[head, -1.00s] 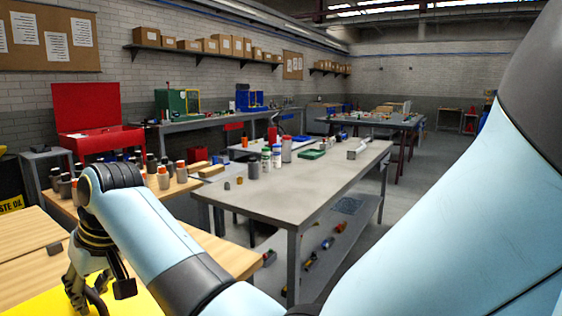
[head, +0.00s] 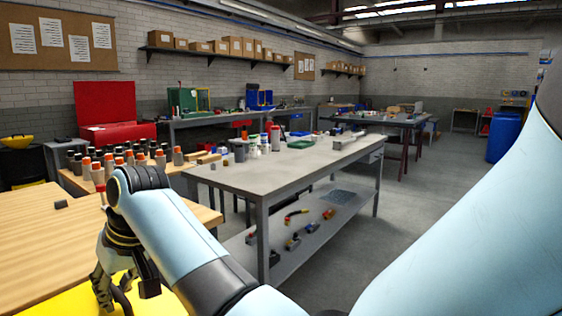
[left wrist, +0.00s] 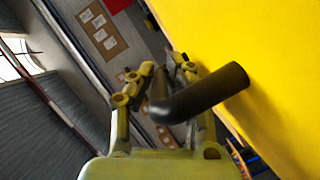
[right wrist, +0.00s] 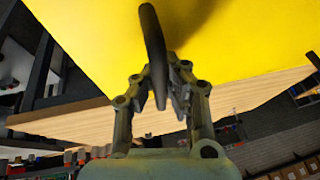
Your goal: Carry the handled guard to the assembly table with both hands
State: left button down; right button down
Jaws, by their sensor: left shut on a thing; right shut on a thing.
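The yellow guard (head: 62,300) shows at the bottom left of the head view, only in part. My right gripper (head: 118,295) is at it in the head view. In the right wrist view the right gripper (right wrist: 160,92) is shut on a dark bar handle (right wrist: 153,45) of the guard. In the left wrist view my left gripper (left wrist: 178,85) is shut on another dark handle (left wrist: 215,92), beside the yellow face. The left gripper is outside the head view. I cannot tell which table is the assembly table.
A wooden table (head: 40,220) lies close at left, with several orange-topped and dark-topped bottles (head: 97,172) beyond. A grey table (head: 275,172) with a lower shelf stands ahead, bottles and a green tray on it. Open floor (head: 410,220) lies to its right, with a blue barrel (head: 503,138) farther back.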

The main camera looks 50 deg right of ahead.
aim_at(289, 164)
jog(key=l, duration=1.75)
jog(key=i+l, duration=0.15)
jog(key=l, duration=3.3)
jog(key=i+l, duration=0.1)
jog(key=l, duration=1.6)
jog(key=i, duration=0.4)
jog(key=i+j, duration=0.75)
jog(key=i, duration=0.15)
